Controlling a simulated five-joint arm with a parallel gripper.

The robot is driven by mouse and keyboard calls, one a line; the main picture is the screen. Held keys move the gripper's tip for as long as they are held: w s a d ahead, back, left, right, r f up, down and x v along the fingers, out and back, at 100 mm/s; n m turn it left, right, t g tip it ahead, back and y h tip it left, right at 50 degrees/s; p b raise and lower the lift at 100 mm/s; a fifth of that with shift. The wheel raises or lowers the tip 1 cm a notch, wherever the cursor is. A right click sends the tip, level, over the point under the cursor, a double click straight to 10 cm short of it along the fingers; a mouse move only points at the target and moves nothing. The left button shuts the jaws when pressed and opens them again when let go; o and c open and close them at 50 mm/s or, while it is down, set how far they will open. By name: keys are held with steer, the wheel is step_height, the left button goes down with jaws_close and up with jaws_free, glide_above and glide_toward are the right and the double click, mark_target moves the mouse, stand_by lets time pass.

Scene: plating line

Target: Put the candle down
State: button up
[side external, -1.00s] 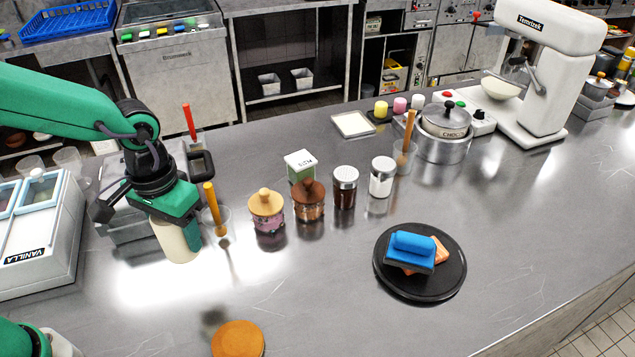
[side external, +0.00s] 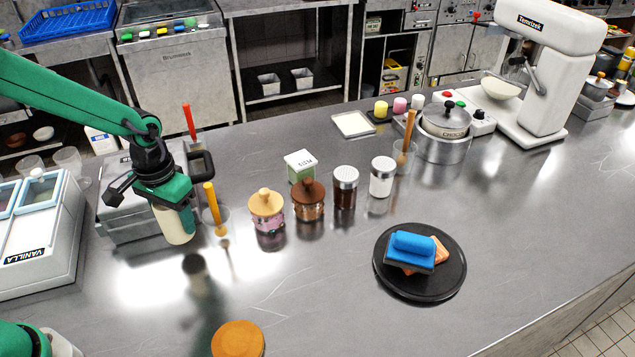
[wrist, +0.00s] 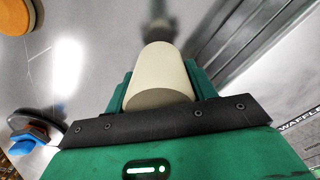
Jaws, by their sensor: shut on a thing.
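The candle is a cream cylinder (side external: 176,225) below my gripper (side external: 172,205) at the left of the side external view. In the wrist view the candle (wrist: 161,75) sits between the two green fingers of my gripper (wrist: 160,88). My gripper is shut on it. The candle hangs above the steel counter (side external: 300,270), with a dark shadow or reflection below and apart from it. Its hold is partly hidden by the green gripper body in the side external view.
A glass with an orange-handled tool (side external: 211,205) stands close right of the candle. Several jars, including a pink one (side external: 267,212), stand further right. A grey box (side external: 125,222) is behind. An orange round disc (side external: 238,340) lies in front. A black plate (side external: 420,285) holds a blue-handled block.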

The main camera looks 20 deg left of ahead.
mark_target(178, 227)
steer(key=shift+w+a+f, duration=0.45)
steer(key=shift+w+a, duration=0.1)
steer(key=shift+a, duration=0.1)
steer(key=shift+f, duration=2)
steer(key=shift+f, duration=0.15)
steer(key=o, duration=1)
step_height(178, 227, up, 12)
steer(key=shift+r, duration=0.2)
